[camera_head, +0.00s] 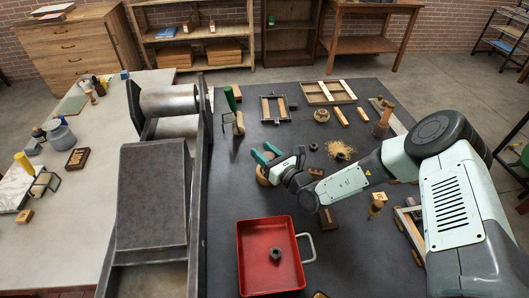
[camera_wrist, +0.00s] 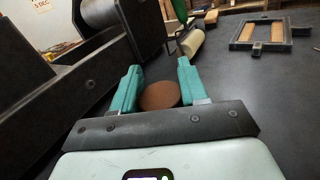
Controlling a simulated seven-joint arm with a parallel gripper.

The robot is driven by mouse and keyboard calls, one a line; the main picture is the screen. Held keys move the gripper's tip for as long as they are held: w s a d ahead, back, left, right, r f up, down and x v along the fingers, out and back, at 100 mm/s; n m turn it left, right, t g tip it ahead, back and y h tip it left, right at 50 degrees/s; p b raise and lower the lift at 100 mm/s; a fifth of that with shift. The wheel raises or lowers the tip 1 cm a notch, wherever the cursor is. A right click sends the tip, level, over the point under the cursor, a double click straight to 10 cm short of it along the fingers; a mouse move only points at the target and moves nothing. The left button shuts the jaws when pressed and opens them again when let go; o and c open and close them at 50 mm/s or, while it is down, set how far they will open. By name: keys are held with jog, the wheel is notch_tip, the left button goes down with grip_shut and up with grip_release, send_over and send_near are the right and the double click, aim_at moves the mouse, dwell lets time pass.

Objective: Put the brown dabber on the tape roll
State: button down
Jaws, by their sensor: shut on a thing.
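My gripper (camera_head: 266,155) has teal fingers and is low over the dark table, left of its middle. It is shut on the brown dabber (camera_head: 262,177), whose round brown top shows between the fingers in the wrist view (camera_wrist: 158,95). The fingers and wrist hide part of the dabber, and I cannot tell whether it touches the table. A small tan ring with a dark centre, which looks like the tape roll (camera_head: 321,115), lies farther back and to the right, apart from the gripper.
A roller with a green handle (camera_head: 238,122) stands behind my gripper. A dark frame (camera_head: 274,108) lies at the back. A red tray (camera_head: 243,276) holding a dark ring is in front. The large press (camera_head: 152,200) rises at left. A straw-coloured pile (camera_head: 341,150) lies to the right.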

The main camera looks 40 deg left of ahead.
jog(key=c, duration=0.6)
grip_release()
jog(key=shift+f, duration=0.1)
jog(key=shift+r, duration=0.2)
jog(key=v, duration=1.2)
jog(key=shift+f, duration=0.1)
jog(key=shift+w, duration=0.1)
